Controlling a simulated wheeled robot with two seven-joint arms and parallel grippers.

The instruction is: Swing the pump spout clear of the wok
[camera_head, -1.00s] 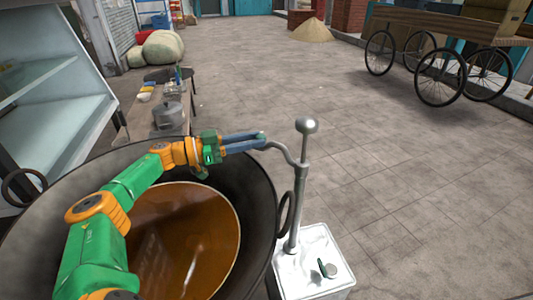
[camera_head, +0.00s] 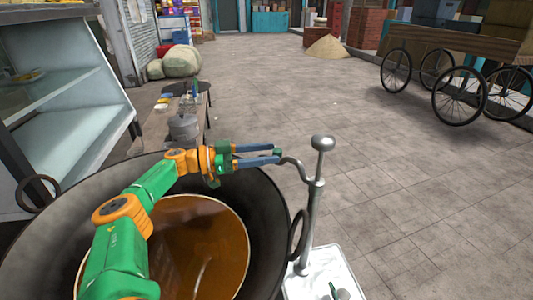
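The silver pump (camera_head: 313,205) with a ball-topped handle stands upright on a white container (camera_head: 325,275). Its curved spout (camera_head: 296,164) points left, with its tip by the back right rim of the wok. The large dark wok (camera_head: 268,205) fills the lower left and holds brown liquid (camera_head: 190,245). My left gripper (camera_head: 278,155) reaches across the wok. Its two blue-grey fingers are apart, with the spout's end at their tips; whether they touch it is unclear. My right gripper is out of view.
A low table (camera_head: 160,128) with a grey pot (camera_head: 183,128) stands behind the wok. A glass cabinet (camera_head: 70,110) is at the left. A wheeled cart (camera_head: 460,60) stands at the back right. The paved floor (camera_head: 420,190) right of the pump is clear.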

